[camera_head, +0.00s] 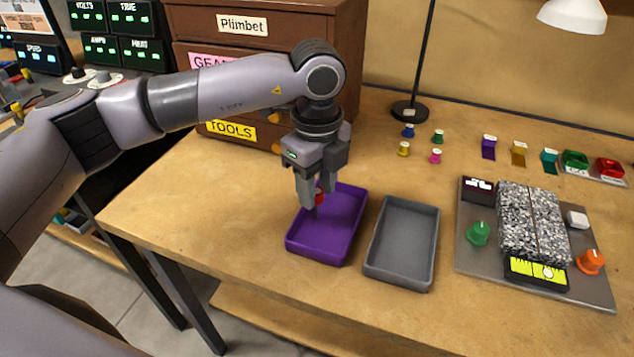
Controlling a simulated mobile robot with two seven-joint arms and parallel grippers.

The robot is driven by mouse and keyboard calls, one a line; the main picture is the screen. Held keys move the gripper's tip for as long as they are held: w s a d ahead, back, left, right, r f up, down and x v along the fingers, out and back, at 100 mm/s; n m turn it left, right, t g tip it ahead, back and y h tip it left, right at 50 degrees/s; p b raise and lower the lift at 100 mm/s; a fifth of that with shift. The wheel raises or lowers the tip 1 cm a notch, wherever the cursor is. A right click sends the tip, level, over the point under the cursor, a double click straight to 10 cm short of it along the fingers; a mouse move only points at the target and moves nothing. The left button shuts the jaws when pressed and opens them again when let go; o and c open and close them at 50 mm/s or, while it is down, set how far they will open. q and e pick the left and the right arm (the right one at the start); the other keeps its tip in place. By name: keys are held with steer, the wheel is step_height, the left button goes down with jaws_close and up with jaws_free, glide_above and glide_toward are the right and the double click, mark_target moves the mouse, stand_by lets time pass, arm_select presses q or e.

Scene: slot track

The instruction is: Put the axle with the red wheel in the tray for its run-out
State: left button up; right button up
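My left gripper (317,194) points down over the back part of a purple tray (318,249). A small red piece, which looks like the red wheel of the axle (319,197), shows between its fingertips. The gripper looks shut on it, just above the tray's floor. The axle itself is mostly hidden by the fingers. A grey tray (400,245) stands empty just right of the purple one. The purple tray's visible floor is bare. My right gripper is not in view.
Small coloured pegs (404,149) stand behind the trays by a lamp base (411,111). A grey plate (480,255) with a speckled block and knobs lies at the right. A brown drawer cabinet (270,55) stands behind my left arm. The front left tabletop is clear.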

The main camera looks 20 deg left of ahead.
mark_target(317, 191)
arm_select(q)
steer(key=shift+o, duration=0.3)
steer(key=shift+r, duration=0.15)
steer(key=shift+r, duration=0.2)
step_height(317, 191, up, 12)
steer(key=shift+f, duration=0.15)
stand_by(0.3)
